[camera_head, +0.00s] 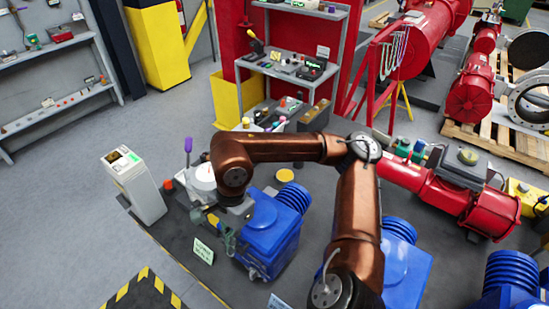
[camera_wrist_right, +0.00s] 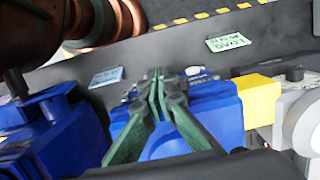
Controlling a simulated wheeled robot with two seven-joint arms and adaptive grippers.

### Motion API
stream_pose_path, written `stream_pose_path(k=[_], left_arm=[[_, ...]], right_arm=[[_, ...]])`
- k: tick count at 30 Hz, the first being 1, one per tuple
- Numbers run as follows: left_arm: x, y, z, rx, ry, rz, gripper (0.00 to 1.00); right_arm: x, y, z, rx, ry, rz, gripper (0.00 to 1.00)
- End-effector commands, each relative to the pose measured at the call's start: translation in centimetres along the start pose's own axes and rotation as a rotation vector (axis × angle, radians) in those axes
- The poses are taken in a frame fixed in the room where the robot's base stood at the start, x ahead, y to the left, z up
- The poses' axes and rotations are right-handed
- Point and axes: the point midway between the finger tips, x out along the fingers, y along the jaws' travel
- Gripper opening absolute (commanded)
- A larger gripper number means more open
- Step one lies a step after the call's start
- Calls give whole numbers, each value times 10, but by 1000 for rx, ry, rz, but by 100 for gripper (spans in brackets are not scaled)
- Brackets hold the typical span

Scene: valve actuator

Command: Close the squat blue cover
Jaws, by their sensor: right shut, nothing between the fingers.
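A squat blue housing (camera_head: 268,240) with a ribbed blue cylinder (camera_head: 291,196) stands on the dark bench in the head view. I cannot tell which part of it is the cover or whether that is open. My right gripper (camera_head: 230,240) is at the left side of this housing, under my copper arm, which hides part of it. In the right wrist view my right gripper (camera_wrist_right: 156,82) has its green fingers together and empty, in front of a blue body (camera_wrist_right: 218,118). Contact cannot be told. My left gripper is not in view.
More blue units (camera_head: 405,270) stand to the right. A white box (camera_head: 135,185) stands at the bench's left end. A yellow block (camera_wrist_right: 258,98) is right of the fingers. A red machine (camera_head: 440,190) lies beyond.

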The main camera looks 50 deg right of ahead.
Motion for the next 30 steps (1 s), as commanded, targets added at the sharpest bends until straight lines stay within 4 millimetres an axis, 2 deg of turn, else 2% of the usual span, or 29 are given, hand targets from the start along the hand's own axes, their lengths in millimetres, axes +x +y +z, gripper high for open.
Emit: stream_pose_path(k=[4, 8, 11, 15, 24, 30], left_arm=[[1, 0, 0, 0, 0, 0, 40], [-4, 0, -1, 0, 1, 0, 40], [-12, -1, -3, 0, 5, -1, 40], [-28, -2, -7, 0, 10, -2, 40], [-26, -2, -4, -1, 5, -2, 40], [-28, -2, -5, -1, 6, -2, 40]], right_arm=[[4, 2, -1, 0, 3, 9, 0], [-3, 2, 0, 0, 3, 8, 0], [-19, 2, 3, 2, 2, 3, 0], [-49, 2, 9, 3, 0, -5, 0], [-91, 1, 43, 1, -2, -5, 0], [-113, 1, 58, 3, -1, -3, 0]])
